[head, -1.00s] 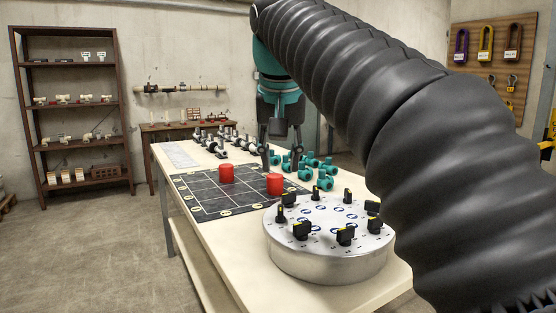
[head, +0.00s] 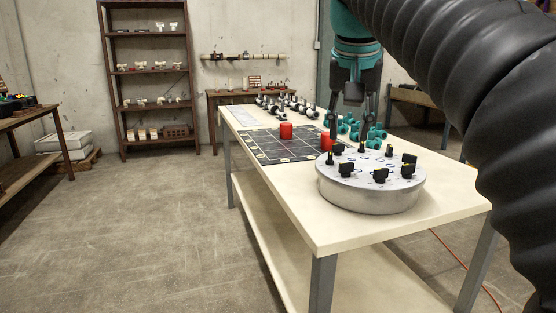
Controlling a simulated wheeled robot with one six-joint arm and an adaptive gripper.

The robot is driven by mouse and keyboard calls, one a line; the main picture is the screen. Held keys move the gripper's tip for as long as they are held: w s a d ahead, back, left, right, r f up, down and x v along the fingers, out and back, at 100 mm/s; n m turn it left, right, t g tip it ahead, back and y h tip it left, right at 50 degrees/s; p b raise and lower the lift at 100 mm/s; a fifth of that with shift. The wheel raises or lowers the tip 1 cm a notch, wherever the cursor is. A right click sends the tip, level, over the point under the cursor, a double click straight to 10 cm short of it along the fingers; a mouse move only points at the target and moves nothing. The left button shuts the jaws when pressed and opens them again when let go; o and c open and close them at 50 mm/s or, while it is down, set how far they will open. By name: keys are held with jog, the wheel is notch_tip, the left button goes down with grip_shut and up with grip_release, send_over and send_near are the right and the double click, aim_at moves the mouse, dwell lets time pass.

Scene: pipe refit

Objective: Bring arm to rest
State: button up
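My gripper (head: 353,118) hangs fingers-down at the end of my dark ribbed arm, over the far half of the long table (head: 300,225). Its two fingers stand apart, and I see nothing between them.
The round grey drum (head: 370,196) with several black knobs stands on the table's near part. White-and-black fittings (head: 285,106) lie at the far end. A shelf (head: 150,85) and a side table (head: 35,118) stand beyond. The floor (head: 150,220) at left is clear.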

jog(key=s+d+f, duration=0.1)
jog(key=s+f, duration=0.5)
jog(key=f, duration=0.4)
jog(key=s+d+f+n, duration=0.1)
jog(key=s+f, duration=0.5)
jog(key=f, duration=0.5)
jog(key=s+d+f+n+t+y, duration=0.1)
jog(key=s+f, duration=0.5)
jog(key=f, duration=0.4)
jog(key=shift+s+d+f, duration=0.25)
jog(key=shift+d, duration=0.15)
